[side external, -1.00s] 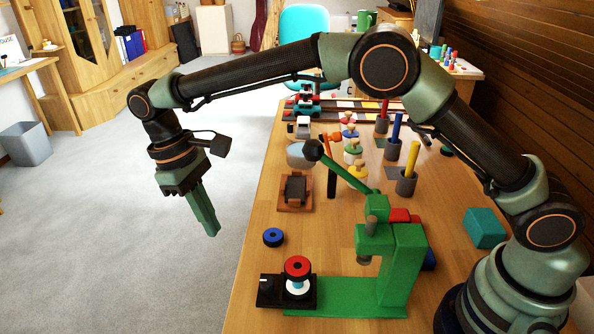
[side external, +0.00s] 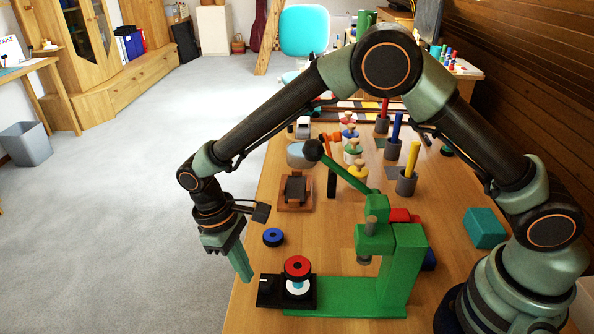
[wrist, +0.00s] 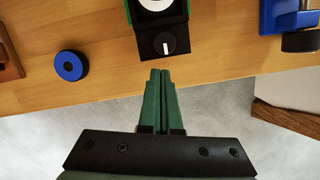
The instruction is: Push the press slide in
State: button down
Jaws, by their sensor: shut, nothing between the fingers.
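The press slide (side external: 267,291) is a black block with a white mark, at the left end of the green press base (side external: 345,297). It carries a stack with a red disc (side external: 297,267) on top and a white ring below. The green press (side external: 401,265) stands at the right, with its lever (side external: 345,176) raised to the left. My gripper (side external: 247,278) is shut and empty, pointing down at the table's left edge, just left of the slide. In the wrist view the shut fingertips (wrist: 160,72) are close to the slide's outer end (wrist: 164,45); contact cannot be told.
A blue ring (side external: 273,237) lies on the table behind the slide. A wooden block with a dark part (side external: 296,192) is farther back. Several posts and coloured pieces stand behind the press. A teal block (side external: 484,228) is at the right. Left of the table edge is open floor.

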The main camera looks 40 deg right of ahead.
jog(key=shift+s+d, duration=0.25)
jog(key=shift+s, duration=0.25)
jog(key=shift+s+d, duration=0.1)
jog(key=s+d, duration=0.8)
jog(key=shift+s+d, duration=0.15)
dwell(0.4)
jog(key=w+a, duration=0.1)
jog(key=w, duration=0.1)
jog(key=w+a, duration=0.1)
jog(key=w, duration=0.1)
jog(key=shift+a+r, duration=0.1)
jog(key=shift+a, duration=0.05)
jog(key=v, duration=0.9)
jog(key=shift+r, duration=0.45)
